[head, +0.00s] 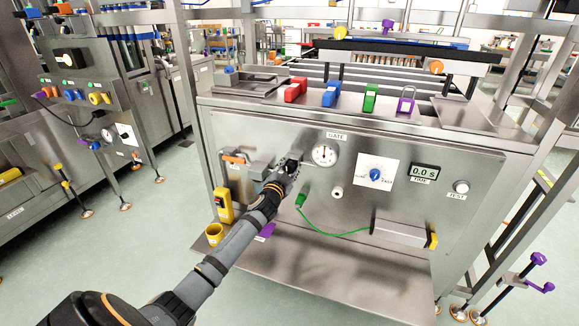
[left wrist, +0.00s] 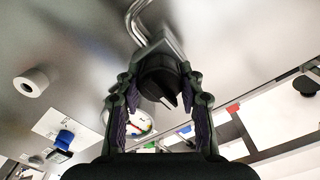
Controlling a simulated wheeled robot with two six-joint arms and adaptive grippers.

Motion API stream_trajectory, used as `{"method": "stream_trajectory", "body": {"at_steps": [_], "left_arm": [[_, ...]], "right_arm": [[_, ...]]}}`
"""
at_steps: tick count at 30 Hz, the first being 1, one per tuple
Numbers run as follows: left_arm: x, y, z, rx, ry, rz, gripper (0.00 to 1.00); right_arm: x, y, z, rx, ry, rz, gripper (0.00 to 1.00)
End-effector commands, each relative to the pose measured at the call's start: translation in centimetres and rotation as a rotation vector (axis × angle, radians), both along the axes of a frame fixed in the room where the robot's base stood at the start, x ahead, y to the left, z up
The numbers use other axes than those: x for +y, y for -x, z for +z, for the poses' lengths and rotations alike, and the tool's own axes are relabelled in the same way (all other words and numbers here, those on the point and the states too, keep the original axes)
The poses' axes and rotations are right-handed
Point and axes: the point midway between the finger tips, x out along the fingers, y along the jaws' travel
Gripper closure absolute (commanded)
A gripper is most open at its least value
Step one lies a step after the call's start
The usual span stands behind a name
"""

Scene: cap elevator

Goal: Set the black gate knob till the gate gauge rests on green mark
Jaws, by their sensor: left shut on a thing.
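The black gate knob (left wrist: 160,82) sits between the fingers of my left gripper (left wrist: 160,112) in the left wrist view, which is shut on it. In the head view my left gripper (head: 289,169) is at the panel, just left of the gauge, and mostly covers the knob. The round white gate gauge (head: 324,154) is under the GATE label. In the left wrist view the gauge (left wrist: 143,124) is partly hidden behind the gripper. Coloured marks show at its edge, but the needle's place against the green mark is too small to tell. My right gripper is not in view.
Right of the gauge are a blue dial (head: 375,175), a timer display (head: 424,171) and a TEST button (head: 461,187). A green cable (head: 335,233) hangs below. A yellow box (head: 223,205) and yellow cup (head: 214,234) are at the left. Red, blue and green blocks line the top ledge.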

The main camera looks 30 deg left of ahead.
Motion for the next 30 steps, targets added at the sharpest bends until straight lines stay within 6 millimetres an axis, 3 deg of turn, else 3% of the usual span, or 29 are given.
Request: {"method": "stream_trajectory", "body": {"at_steps": [17, 18, 21, 23, 30], "left_arm": [[-0.06, 0.00, -0.04, 0.009, -0.038, -0.001, 0.94], [-0.06, 0.00, -0.04, 0.009, -0.038, -0.001, 0.60], [-0.05, 0.00, -0.04, 0.009, -0.038, -0.001, 0.46], [-0.04, 0.00, -0.04, 0.009, -0.038, -0.001, 0.39], [-0.03, 0.00, -0.03, 0.009, -0.038, 0.000, 0.39]], "right_arm": [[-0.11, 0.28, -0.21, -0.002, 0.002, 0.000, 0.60], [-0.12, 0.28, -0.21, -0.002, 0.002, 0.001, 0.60], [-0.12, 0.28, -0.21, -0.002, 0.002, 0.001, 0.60], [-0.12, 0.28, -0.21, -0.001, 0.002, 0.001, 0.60], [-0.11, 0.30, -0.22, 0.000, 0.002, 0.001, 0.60]]}}
